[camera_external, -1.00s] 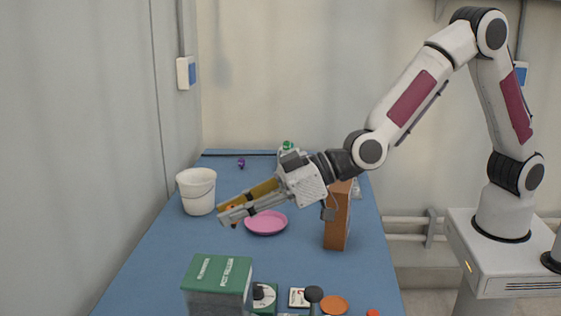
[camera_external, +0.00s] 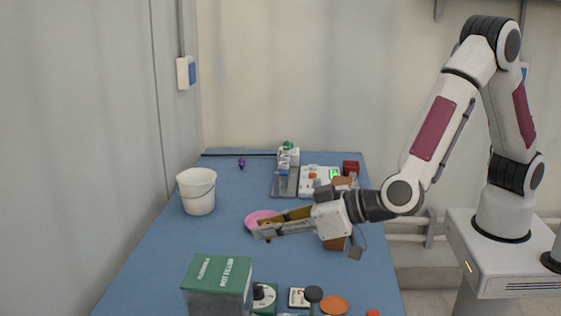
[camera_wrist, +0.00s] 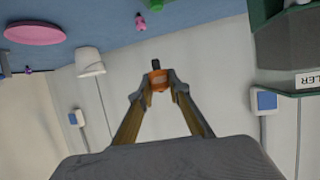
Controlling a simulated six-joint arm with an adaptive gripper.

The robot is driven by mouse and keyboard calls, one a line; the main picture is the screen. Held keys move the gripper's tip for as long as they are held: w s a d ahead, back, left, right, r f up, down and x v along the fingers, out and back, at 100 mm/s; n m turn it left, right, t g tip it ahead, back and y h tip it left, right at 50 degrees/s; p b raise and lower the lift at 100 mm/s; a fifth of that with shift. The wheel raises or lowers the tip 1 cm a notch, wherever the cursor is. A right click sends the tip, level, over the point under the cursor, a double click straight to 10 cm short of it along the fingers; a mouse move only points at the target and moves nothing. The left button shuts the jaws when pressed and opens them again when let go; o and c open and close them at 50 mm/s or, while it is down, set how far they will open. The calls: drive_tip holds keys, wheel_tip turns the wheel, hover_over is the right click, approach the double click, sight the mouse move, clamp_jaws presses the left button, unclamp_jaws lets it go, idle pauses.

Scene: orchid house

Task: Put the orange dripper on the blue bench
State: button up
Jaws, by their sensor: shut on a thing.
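My gripper (camera_external: 260,229) is shut on the orange dripper (camera_wrist: 159,79), which has a dark tip. In the wrist view the dripper sits between both fingertips of my gripper (camera_wrist: 158,86). In the external view only a small orange bit of it (camera_external: 268,237) shows at the fingertips. The blue bench (camera_external: 160,265) runs beneath; it also shows in the wrist view (camera_wrist: 105,22). The fingers overlap the pink saucer (camera_external: 258,215) in the external view. I cannot tell the exact height of the dripper above the bench.
A white bucket (camera_external: 198,192) stands at the left. A green box (camera_external: 218,272) is at the front, with small items to its right. A brown box (camera_external: 335,243) is partly behind my gripper. Trays with small items (camera_external: 285,184) stand at the back. The left-front bench is clear.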

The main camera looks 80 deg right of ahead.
drive_tip(key=s+d+f+m+g+h, duration=0.1)
drive_tip(key=s+d+f+m+h, duration=0.1)
drive_tip(key=d, duration=0.4)
drive_tip(key=s+d+f+m+g+h, duration=0.1)
drive_tip(key=s+d+f+m+h, duration=0.2)
drive_tip(key=s+d, duration=0.2)
drive_tip(key=shift+s+d+g, duration=0.3)
drive_tip(key=shift+d, duration=0.6)
hover_over(306, 266)
drive_tip(key=shift+f, duration=2.85)
drive_tip(key=shift+f, duration=0.1)
drive_tip(key=shift+f, duration=2)
drive_tip(key=shift+f, duration=0.15)
drive_tip(key=o, duration=0.8)
